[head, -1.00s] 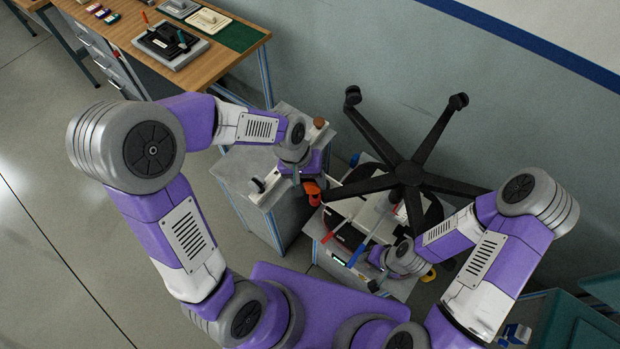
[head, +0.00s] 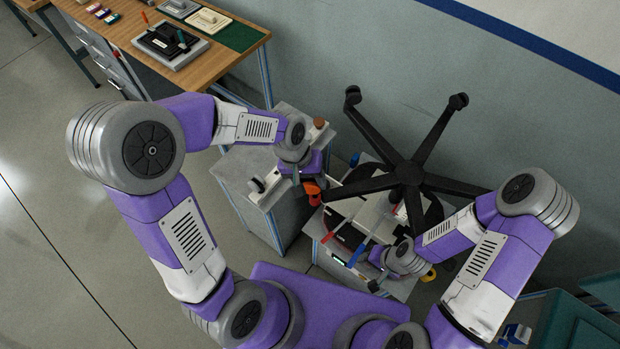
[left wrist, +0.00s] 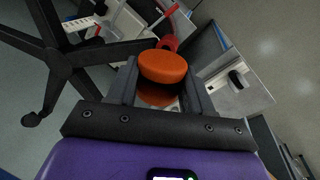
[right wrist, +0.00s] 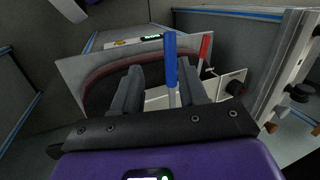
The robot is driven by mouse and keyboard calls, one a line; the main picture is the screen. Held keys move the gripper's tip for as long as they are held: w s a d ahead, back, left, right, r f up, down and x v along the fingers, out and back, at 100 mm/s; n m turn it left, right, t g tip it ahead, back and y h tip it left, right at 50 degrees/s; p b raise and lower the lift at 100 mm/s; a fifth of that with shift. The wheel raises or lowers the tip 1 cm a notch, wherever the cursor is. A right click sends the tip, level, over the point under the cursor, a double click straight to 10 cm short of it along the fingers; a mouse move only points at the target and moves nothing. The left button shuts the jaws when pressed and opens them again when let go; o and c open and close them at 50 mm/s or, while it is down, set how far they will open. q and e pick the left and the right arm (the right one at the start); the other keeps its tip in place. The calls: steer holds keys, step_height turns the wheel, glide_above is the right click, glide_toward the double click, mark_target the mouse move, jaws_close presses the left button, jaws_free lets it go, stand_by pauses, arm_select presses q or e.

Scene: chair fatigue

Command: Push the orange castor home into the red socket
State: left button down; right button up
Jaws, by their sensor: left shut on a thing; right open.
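The orange castor (left wrist: 162,66) is between the fingers of my left gripper (left wrist: 160,80), which is shut on it. The red socket (left wrist: 169,43) shows just behind the castor in the left wrist view, at the end of a black chair-base leg. The castor hides part of the socket, and I cannot tell whether the two touch. In the head view the orange castor (head: 311,187) is at the left leg's end, below my left gripper. My right gripper (right wrist: 157,78) is open, with a blue upright handle (right wrist: 171,58) beyond its fingers.
The black five-legged chair base (head: 410,172) stands over a low bench (head: 400,290) by the wall. A red handle (right wrist: 205,48) stands near the blue one. A grey cabinet (head: 240,170) is left of the chair base. A wooden workbench (head: 130,40) stands further back.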

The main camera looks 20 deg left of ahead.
mark_target(303, 180)
arm_select(q)
steer(key=shift+f+b, duration=1.5)
steer(key=shift+f, duration=0.3)
steer(key=shift+c, duration=1.9)
jaws_free()
steer(key=shift+r, duration=0.15)
steer(key=p+v, duration=0.1)
steer(key=v, duration=0.6)
steer(key=shift+r, duration=0.2)
